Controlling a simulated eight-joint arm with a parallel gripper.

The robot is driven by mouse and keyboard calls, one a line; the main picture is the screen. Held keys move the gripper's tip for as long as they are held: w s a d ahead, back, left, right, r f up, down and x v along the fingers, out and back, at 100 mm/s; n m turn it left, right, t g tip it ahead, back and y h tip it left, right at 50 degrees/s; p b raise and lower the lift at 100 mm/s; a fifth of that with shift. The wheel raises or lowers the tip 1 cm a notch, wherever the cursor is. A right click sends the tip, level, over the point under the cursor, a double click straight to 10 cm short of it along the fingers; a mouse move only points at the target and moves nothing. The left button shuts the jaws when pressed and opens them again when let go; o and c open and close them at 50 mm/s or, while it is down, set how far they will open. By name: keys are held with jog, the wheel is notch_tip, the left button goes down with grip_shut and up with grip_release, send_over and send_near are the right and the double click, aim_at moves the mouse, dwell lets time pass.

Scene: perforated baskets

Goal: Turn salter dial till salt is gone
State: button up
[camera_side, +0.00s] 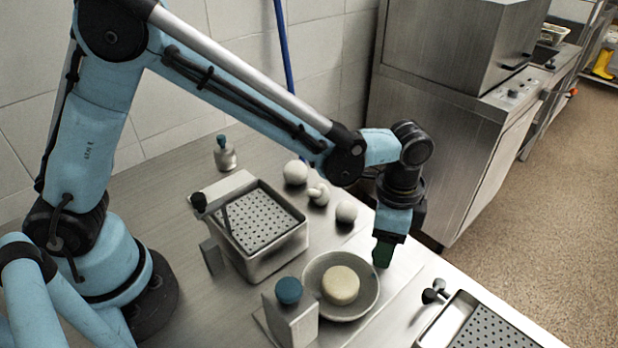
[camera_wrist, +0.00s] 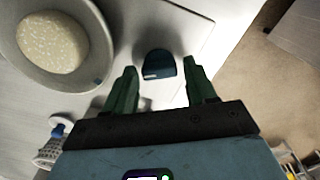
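My gripper (camera_side: 382,256) points down beside the right edge of a grey bowl (camera_side: 371,298). Its green fingers are spread in the wrist view (camera_wrist: 163,70). A dark blue rounded object (camera_wrist: 158,65) with a pale mark shows in the gap between them; I cannot tell if they touch it. The bowl (camera_wrist: 98,30) holds a pale round piece (camera_side: 340,285), also in the wrist view (camera_wrist: 50,42). A blue round knob (camera_side: 289,290) tops a metal block left of the bowl. I cannot tell which part is the salter dial. No loose salt is discernible.
A perforated basket (camera_side: 262,262) stands left of the bowl, another (camera_side: 468,306) at the lower right. Several white balls (camera_side: 295,172) lie behind the bowl. A blue-topped bottle (camera_side: 224,157) stands at the back. The counter's edge is close to my gripper.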

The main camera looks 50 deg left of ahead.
jog(key=shift+o, duration=0.9)
notch_tip(320, 180, up, 12)
jog(key=shift+a+r, duration=0.1)
jog(key=s+a+n+t, duration=0.3)
jog(key=a+n, duration=0.3)
jog(key=a, duration=0.4)
jog(key=s+a+n+t, duration=0.4)
jog(key=s+a+n, duration=0.1)
jog(key=a, duration=0.6)
jog(key=shift+s+a+f+n, duration=0.2)
jog(key=shift+s+f+n, duration=0.05)
jog(key=shift+f+n, duration=0.25)
